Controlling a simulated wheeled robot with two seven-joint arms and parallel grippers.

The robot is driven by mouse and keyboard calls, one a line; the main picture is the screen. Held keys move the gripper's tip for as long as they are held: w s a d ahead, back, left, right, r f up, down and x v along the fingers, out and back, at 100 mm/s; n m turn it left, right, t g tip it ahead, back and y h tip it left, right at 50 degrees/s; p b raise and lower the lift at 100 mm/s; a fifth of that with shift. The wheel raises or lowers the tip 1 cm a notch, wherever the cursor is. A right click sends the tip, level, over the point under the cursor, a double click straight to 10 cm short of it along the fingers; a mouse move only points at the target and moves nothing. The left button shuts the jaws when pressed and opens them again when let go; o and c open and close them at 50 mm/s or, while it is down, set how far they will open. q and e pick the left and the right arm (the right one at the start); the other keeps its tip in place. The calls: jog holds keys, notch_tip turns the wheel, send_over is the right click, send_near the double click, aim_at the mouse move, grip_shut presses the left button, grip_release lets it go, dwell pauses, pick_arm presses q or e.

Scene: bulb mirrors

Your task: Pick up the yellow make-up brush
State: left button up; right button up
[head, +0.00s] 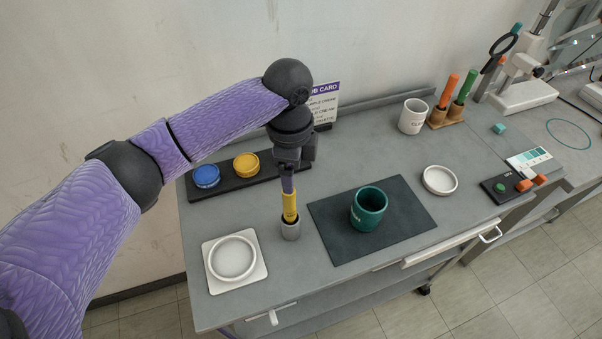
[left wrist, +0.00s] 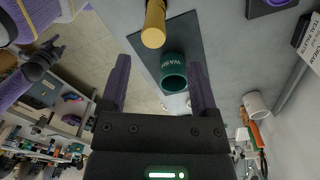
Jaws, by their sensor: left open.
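My left gripper (head: 288,182) is right above the brush and points down. In the left wrist view its two purple fingers (left wrist: 160,75) are spread with nothing between them, and the brush end appears just beyond the tips. In the head view the hand hides part of the brush's top. What seems to be my right gripper (left wrist: 52,54) is small in the left wrist view.
A green mug (head: 369,209) stands on a dark mat (head: 325,222) right of the cup. A white dish on a square plate (head: 262,272) lies front left. Behind is a black tray (head: 226,183) with blue and yellow discs. Grey table is bare between cup and plate.

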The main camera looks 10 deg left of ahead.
aim_at(289, 202)
pick_arm(q)
jog(key=f, duration=0.1)
jog(key=s+f, duration=0.1)
jog(key=f, duration=0.1)
jog(key=s+f+b, duration=0.1)
jog(key=shift+a+f, duration=0.2)
jog(key=shift+f, duration=0.05)
jog(key=f, duration=0.2)
jog(key=w+f+b, duration=0.1)
jog(key=f, duration=0.1)
jog(key=shift+w, duration=0.15)
jog(key=shift+f, duration=0.3)
jog(key=shift+s, duration=0.25)
jog(key=shift+w, duration=0.2)
jog(key=c, duration=0.3)
grip_shut()
pick_arm(e)
jog(key=shift+s+d+f, duration=0.1)
jog(key=shift+s+f, duration=0.6)
jog(key=shift+f, duration=0.35)
